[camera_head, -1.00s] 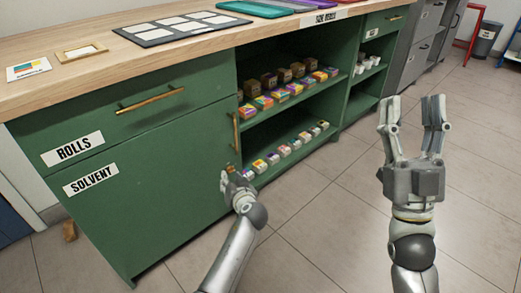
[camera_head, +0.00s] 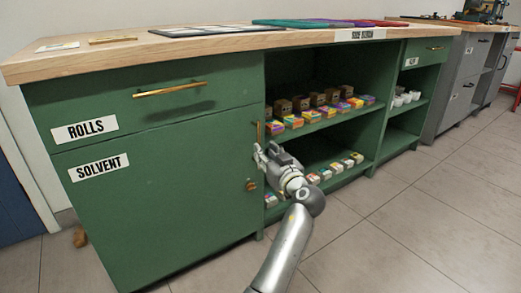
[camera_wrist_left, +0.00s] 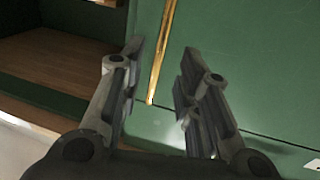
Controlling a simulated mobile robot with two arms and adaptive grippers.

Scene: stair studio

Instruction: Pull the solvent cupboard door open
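The solvent cupboard door (camera_head: 160,215) is a green panel below the drawer, labelled SOLVENT (camera_head: 98,167). It looks shut, flush with the cabinet front. Its upright brass handle (camera_head: 257,131) is by the right edge; the lower part is hidden behind my left gripper (camera_head: 262,152). In the left wrist view the handle (camera_wrist_left: 163,48) runs down to a point between the two spread fingers of the gripper (camera_wrist_left: 158,75). The fingers are open, with a gap on both sides of the handle. My right gripper is not in view.
A drawer labelled ROLLS with a brass handle (camera_head: 170,89) is above the door. Open shelves with small boxes (camera_head: 320,112) are right of it. A small brown round piece (camera_head: 251,184) is on the door below the gripper. The tiled floor (camera_head: 400,230) in front is clear.

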